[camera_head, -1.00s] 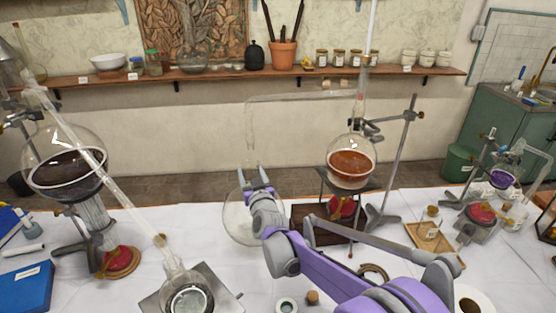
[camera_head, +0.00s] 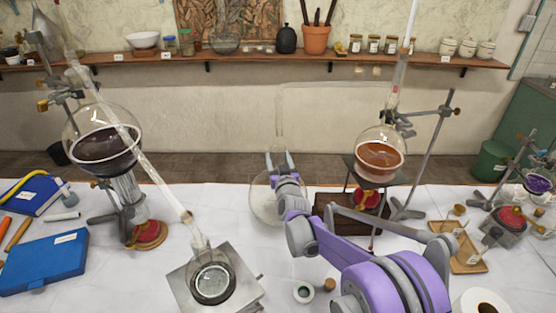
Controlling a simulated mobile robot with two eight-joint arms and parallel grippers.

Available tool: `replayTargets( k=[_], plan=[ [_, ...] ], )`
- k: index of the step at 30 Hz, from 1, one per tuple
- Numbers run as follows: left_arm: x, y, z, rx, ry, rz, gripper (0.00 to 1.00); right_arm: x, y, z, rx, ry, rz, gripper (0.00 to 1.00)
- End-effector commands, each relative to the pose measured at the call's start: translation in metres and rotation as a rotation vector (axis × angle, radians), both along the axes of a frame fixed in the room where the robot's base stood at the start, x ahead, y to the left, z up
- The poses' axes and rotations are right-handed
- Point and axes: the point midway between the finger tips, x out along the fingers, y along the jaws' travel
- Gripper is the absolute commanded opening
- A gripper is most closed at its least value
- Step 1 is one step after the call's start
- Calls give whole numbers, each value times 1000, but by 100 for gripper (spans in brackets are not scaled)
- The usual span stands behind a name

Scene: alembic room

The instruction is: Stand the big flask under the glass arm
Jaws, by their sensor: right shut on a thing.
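The big flask (camera_head: 262,203) is a clear round glass vessel near the middle of the table, mostly left of my right gripper. My right gripper (camera_head: 279,160) is shut on its neck, which the fingers largely hide. The flask looks roughly upright; I cannot tell whether its base touches the tablecloth. The glass arm (camera_head: 280,115) is a thin clear tube that runs left from the orange-filled flask's column and bends down. Its lower end is just above my right gripper and the flask neck. I cannot tell the exact gap. My left gripper is not in view.
An orange-filled flask (camera_head: 379,158) stands on a tripod right of my gripper. A dark-filled flask (camera_head: 103,145) with a slanted tube stands left. A small flask (camera_head: 212,277) sits on a metal plate in front. A blue box (camera_head: 43,262) lies front left. White cloth is clear between.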

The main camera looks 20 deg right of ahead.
Motion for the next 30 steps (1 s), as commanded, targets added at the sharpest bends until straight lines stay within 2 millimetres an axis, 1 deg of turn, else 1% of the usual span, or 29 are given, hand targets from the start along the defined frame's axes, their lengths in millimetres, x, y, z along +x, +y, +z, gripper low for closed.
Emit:
replayTargets(
  k=[1, 7, 24, 30],
  plan=[
    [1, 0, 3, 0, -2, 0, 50, 3, -1, 3, 0, -3, -2, 0],
    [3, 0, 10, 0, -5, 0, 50, 13, -4, 3, 0, -4, -2, 0],
    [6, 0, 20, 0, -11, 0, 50, 42, -13, 2, 0, -3, -2, 0],
    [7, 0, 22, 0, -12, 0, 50, 48, -15, 2, 0, -3, -2, 0]
  ],
)
